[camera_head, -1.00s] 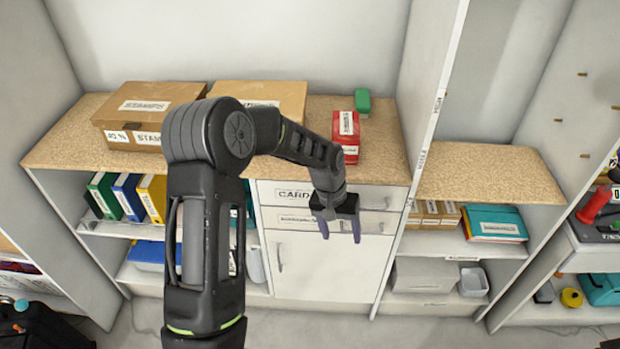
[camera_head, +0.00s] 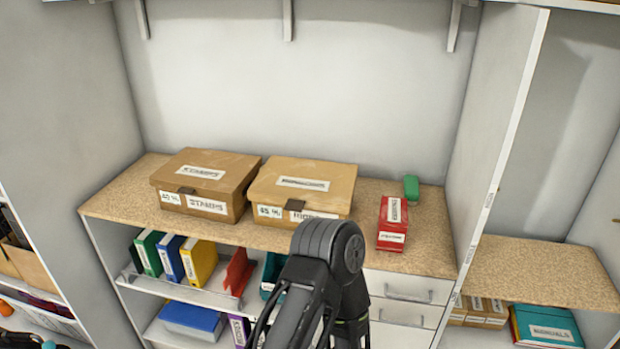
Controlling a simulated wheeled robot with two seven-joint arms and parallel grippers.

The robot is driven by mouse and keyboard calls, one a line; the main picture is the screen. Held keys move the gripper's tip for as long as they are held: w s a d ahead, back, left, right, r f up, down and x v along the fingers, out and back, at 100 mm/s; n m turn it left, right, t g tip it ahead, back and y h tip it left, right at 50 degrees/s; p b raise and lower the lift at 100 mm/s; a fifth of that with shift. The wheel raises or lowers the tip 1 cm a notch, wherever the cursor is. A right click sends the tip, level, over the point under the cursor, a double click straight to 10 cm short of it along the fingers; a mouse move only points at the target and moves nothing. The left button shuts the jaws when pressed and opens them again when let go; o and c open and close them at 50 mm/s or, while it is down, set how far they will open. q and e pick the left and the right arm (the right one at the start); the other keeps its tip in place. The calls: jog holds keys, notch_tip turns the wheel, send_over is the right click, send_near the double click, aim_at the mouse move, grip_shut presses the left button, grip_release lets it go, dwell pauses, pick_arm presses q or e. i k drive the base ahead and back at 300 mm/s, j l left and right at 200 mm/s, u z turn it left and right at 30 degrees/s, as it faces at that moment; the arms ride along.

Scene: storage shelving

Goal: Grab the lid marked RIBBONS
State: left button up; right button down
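Two brown cardboard boxes with lids stand side by side on the speckled countertop. The right box's lid (camera_head: 328,174) has a white label on top that is hard to read but fits RIBBONS. That box's front (camera_head: 284,224) bears a "45 %" tag and a second label partly behind my arm. The lid looks closed on its box. The left box's lid (camera_head: 208,165) is marked STAMPS. One of my arms rises from the bottom centre, its dark joint just in front of the right box. Neither gripper is in view.
A red labelled box (camera_head: 392,222) and a green object (camera_head: 411,187) sit right of the boxes. A white upright panel (camera_head: 490,150) bounds the counter on the right. Coloured binders (camera_head: 199,261) stand on the shelf below. Bare counter lies between the right box and the red box.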

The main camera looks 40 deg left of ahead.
aim_at(296, 183)
jog(key=i+l, duration=0.15)
jog(key=i, duration=0.3)
jog(key=i+l, duration=0.1)
jog(key=i, duration=0.3)
jog(key=u, duration=1.95)
